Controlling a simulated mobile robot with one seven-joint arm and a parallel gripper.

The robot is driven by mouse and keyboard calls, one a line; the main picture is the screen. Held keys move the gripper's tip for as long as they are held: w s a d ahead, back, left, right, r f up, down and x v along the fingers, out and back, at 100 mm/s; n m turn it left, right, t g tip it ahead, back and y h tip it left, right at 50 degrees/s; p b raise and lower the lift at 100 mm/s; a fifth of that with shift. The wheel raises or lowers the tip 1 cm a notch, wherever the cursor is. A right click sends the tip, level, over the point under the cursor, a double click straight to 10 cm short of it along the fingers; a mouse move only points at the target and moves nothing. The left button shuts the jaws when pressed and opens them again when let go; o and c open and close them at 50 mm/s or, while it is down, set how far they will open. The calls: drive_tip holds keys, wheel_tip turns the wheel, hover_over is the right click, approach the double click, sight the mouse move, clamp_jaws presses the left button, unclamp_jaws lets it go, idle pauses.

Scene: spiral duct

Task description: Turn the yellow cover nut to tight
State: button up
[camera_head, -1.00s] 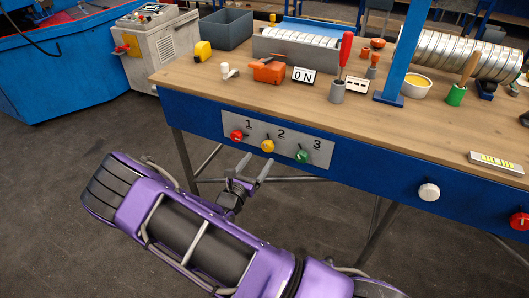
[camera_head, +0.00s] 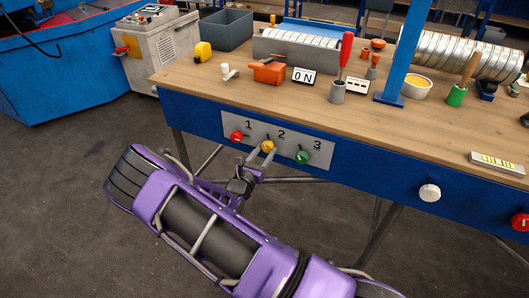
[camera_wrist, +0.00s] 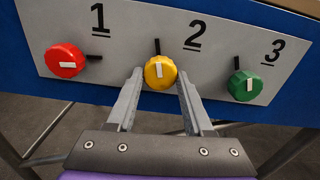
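The yellow cover nut (camera_head: 267,146) sits under the number 2 on a grey panel (camera_head: 230,125) on the bench's blue front. It also shows in the wrist view (camera_wrist: 160,73), with a white mark pointing about straight up and a short black mark on the panel just above it. My gripper (camera_head: 265,155) is open just in front of the yellow nut. In the wrist view its two fingers (camera_wrist: 157,80) reach up to the nut's lower left and lower right sides. I cannot tell whether they touch it.
A red nut (camera_wrist: 66,61) under 1 is on the left and a green nut (camera_wrist: 245,86) under 3 is on the right, both close to the fingers. A white knob (camera_head: 429,192) is farther right. The bench top (camera_head: 400,130) holds several tools.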

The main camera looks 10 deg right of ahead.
clamp_jaws()
drive_tip(key=shift+m, duration=0.3)
drive_tip(key=m, duration=0.7)
drive_tip(key=m+b, duration=0.1)
drive_tip(key=m, duration=0.5)
drive_tip(key=shift+a, duration=0.1)
drive_tip(key=m+b, duration=0.1)
drive_tip(key=m, duration=0.3)
drive_tip(key=shift+m+b, duration=0.3)
drive_tip(key=shift+b, duration=0.1)
drive_tip(key=shift+r, duration=0.1)
